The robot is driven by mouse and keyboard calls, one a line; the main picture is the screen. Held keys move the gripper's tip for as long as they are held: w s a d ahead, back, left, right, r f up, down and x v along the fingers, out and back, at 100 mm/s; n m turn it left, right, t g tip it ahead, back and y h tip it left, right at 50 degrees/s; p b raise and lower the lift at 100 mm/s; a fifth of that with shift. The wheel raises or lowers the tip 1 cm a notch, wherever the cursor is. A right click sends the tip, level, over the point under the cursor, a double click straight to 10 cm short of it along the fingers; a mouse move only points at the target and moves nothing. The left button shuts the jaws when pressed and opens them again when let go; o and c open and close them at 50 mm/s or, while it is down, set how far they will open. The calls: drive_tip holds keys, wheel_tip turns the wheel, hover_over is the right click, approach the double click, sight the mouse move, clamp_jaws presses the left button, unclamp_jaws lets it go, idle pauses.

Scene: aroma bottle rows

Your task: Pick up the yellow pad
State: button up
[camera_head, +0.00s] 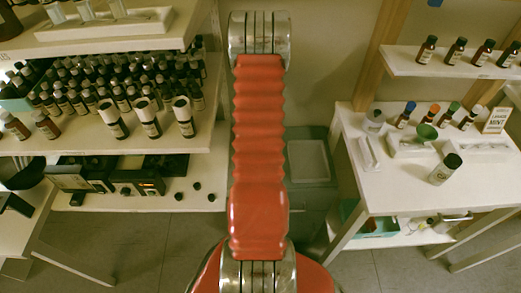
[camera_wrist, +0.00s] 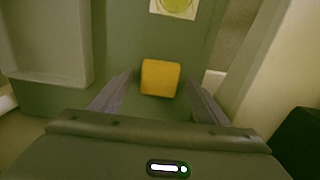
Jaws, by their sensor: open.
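The yellow pad (camera_wrist: 160,78) is a small block with rounded edges, lying on a dark green-grey surface (camera_wrist: 120,50) in the wrist view. My gripper (camera_wrist: 159,84) is open, with one finger to the left of the pad and one to the right. A gap shows between the pad and each finger. I cannot tell how far the fingertips are above the surface. In the head view my red arm fills the middle, and neither the pad nor my gripper shows.
A pale tray (camera_wrist: 45,40) lies left of the pad, and a white sheet with a yellow disc (camera_wrist: 174,5) lies beyond it. A pale upright panel stands at right. In the head view, bottle shelves (camera_head: 110,130) stand left and a white table (camera_head: 400,195) stands right.

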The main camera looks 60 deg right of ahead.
drive_tip(key=shift+f, duration=0.35)
drive_tip(key=shift+c, duration=0.2)
drive_tip(key=c, duration=1.1)
